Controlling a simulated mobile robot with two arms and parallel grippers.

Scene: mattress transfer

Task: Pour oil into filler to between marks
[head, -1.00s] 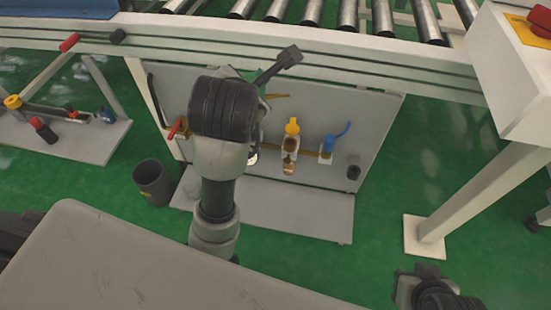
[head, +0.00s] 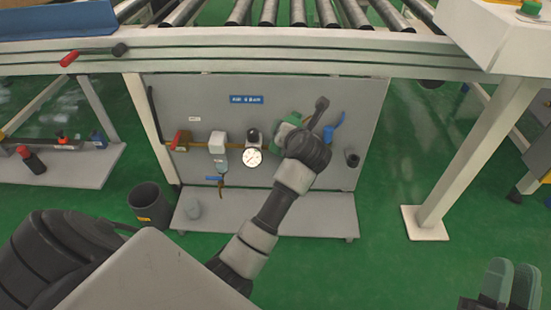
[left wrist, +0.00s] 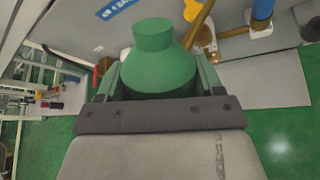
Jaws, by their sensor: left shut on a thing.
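A green bottle (left wrist: 162,65) with a narrow neck is between the fingers of my left gripper (left wrist: 155,92) in the left wrist view; its neck points towards the panel. In the head view my left gripper (head: 297,128) is in front of the right half of the grey panel, with a little green showing beside it. The arm hides the filler and its level marks in the head view. I see no oil flowing. My right gripper (head: 512,284) is at the lower right corner, far from the panel; its finger gap is unclear.
The panel (head: 240,115) carries a dial gauge (head: 252,157), a red-handled valve (head: 181,140), a white unit (head: 217,142) and a blue lever (head: 338,122). A dark bin (head: 150,205) stands left of the low shelf (head: 320,215). The roller conveyor frame (head: 270,50) runs above.

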